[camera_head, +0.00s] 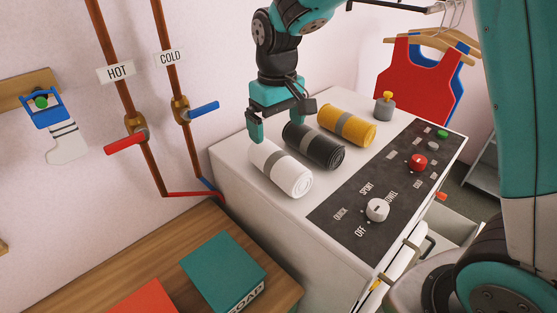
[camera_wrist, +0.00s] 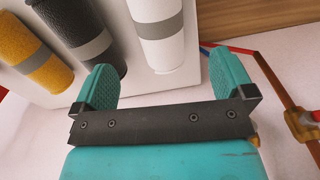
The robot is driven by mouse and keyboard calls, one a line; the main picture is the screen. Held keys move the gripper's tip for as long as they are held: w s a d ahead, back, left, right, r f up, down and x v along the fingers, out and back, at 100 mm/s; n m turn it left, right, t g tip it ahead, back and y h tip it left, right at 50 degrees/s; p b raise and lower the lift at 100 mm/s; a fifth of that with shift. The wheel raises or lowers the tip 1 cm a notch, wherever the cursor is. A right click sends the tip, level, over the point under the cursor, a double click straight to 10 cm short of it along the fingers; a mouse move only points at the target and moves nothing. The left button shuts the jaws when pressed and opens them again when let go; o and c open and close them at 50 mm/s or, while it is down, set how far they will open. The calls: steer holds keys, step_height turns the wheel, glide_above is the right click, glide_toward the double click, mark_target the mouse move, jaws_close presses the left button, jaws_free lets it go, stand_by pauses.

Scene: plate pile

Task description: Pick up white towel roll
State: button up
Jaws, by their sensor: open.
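The white towel roll (camera_head: 281,168) lies on top of the white washing machine, with a grey band around its middle. It is the leftmost of three rolls in the head view. In the wrist view the white roll (camera_wrist: 160,32) is at the top, ahead of the fingers and between their lines. My gripper (camera_head: 277,129) is open and empty. It is at the back end of the white roll, with one finger by its far-left end and the other near the black roll. In the wrist view the gripper (camera_wrist: 168,90) shows both teal fingers apart with nothing between them.
A black roll (camera_head: 314,146) lies close beside the white one, and a yellow roll (camera_head: 347,126) beyond it. The machine's control panel (camera_head: 345,215) has raised knobs. Wall pipes with a red handle (camera_head: 125,143) and a blue handle (camera_head: 203,110) stand left of the machine.

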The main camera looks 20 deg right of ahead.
mark_target(279, 154)
step_height(279, 154, down, 5)
steer(key=shift+f+p, duration=0.2)
steer(key=shift+p, duration=0.35)
steer(key=shift+s+d+f+p, duration=0.1)
steer(key=shift+f+p, duration=0.6)
steer(key=shift+f, duration=0.7)
steer(key=shift+d+f+p, duration=0.1)
steer(key=shift+f+p, duration=0.55)
steer(key=shift+f, duration=0.7)
steer(key=shift+c, duration=0.5)
steer(key=c, duration=0.9)
steer(key=shift+c, duration=0.2)
steer(key=shift+r, duration=0.1)
